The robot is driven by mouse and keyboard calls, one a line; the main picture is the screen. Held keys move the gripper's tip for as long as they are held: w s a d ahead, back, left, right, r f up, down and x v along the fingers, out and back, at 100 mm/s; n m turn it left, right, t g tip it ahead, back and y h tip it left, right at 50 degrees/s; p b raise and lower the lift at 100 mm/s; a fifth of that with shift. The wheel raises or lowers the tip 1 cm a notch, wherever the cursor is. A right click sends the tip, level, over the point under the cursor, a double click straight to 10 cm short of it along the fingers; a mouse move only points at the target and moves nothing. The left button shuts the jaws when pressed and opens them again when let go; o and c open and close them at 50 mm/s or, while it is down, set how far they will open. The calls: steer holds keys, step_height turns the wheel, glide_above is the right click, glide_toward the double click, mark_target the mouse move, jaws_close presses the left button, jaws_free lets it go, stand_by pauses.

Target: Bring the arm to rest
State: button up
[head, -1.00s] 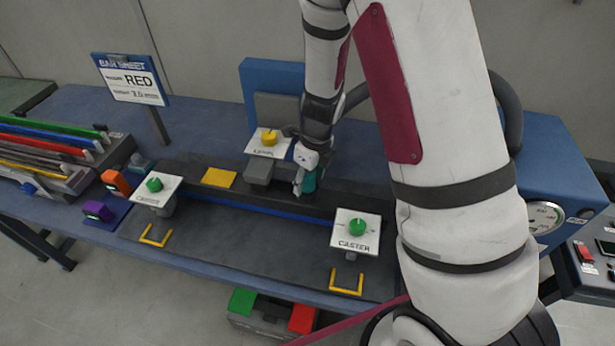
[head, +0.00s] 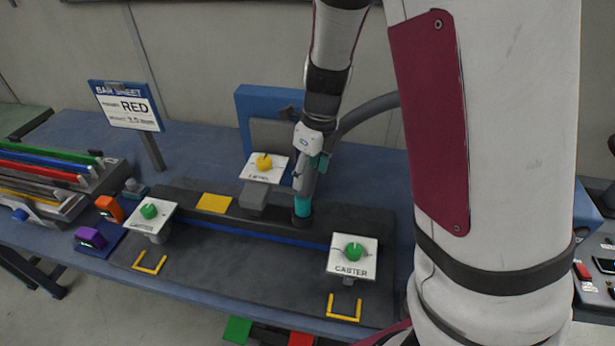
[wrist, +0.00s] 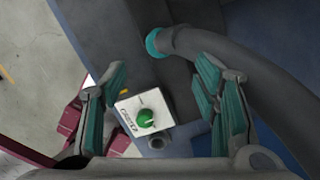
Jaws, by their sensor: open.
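My gripper (head: 310,160) is open above the dark bench fixture, close to the grey hose, in the head view. In the wrist view its teal-padded fingers (wrist: 162,73) stand wide apart with nothing between them. The grey hose (wrist: 225,60) passes beyond the fingers and ends in a teal cuff (wrist: 155,42). In the head view the cuff (head: 302,206) is down at the dark rail below my gripper. Whether a finger touches the hose I cannot tell. My arm's large white link fills the right of the head view.
Two green-knobbed caster plates (head: 353,253) (head: 149,211) and a yellow-knobbed plate (head: 264,163) stand on the fixture. A rack of coloured bars (head: 60,170) is at far left.

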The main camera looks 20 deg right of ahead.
stand_by(0.4)
steer(key=s+a+r+n+t+y, duration=0.1)
steer(key=s+r+n, duration=0.3)
steer(key=r+n, duration=0.3)
steer(key=s+a+r+n+t, duration=0.1)
steer(key=s+r+n, duration=0.4)
steer(key=r+n, duration=0.15)
steer(key=s+d+r+n+t+h, duration=0.1)
steer(key=s+r+n+t+h, duration=0.1)
steer(key=s+r+n, duration=0.4)
steer(key=s+n, duration=0.5)
steer(key=n, duration=0.4)
steer(key=shift+s+r+n, duration=0.3)
steer(key=shift+s+n, duration=0.05)
